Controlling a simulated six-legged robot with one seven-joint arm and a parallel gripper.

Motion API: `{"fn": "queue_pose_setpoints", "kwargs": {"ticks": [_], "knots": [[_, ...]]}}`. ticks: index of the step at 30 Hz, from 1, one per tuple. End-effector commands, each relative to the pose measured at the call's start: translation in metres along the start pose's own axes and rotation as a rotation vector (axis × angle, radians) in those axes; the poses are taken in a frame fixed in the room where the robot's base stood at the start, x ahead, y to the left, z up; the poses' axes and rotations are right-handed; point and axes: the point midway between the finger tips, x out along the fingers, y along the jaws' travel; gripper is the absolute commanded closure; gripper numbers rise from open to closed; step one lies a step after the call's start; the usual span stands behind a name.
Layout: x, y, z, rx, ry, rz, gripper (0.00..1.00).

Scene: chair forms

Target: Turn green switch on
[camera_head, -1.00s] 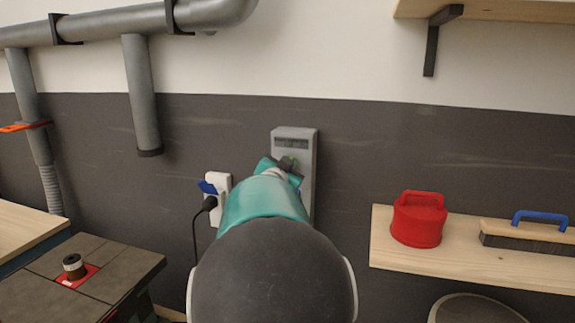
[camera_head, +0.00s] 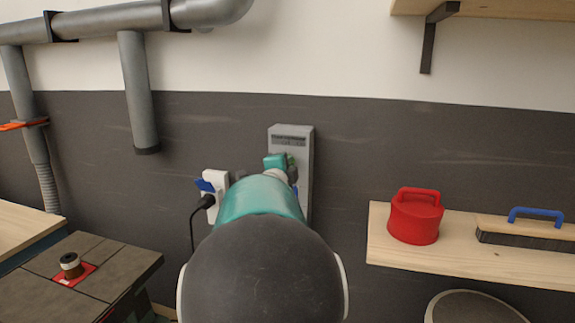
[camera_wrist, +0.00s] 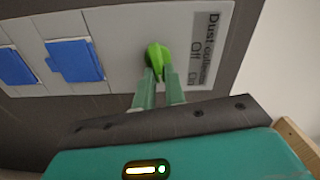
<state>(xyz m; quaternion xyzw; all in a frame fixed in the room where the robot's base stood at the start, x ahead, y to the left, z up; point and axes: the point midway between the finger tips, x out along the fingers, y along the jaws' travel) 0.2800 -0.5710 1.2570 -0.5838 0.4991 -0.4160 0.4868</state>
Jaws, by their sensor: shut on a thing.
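The green switch (camera_wrist: 157,58) is a small bright green knob on a grey panel (camera_wrist: 130,30) in the wrist view. A label beside it reads "Dust collector" with "Off" and "On". My gripper (camera_wrist: 160,80) is shut on the knob, one finger at each side of its lower part. I cannot tell which setting the knob points to. My arm hides much of the box's lower part.
Two blue socket covers (camera_wrist: 74,60) sit left of the switch in the wrist view. In the head view, a white outlet with a black plug (camera_head: 207,202) is left of my arm. A shelf (camera_head: 470,262) at right holds a red container (camera_head: 415,215) and a brush (camera_head: 530,232).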

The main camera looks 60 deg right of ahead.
Motion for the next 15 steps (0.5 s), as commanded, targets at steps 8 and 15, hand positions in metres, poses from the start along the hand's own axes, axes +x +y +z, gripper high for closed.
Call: {"fn": "queue_pose_setpoints", "kwargs": {"ticks": [8,15], "knots": [[-0.0003,0.0023,0.0014,0.143,-0.002,0.001,1.00],[-0.0003,0.0027,0.0017,0.192,-0.003,0.001,1.00]]}}
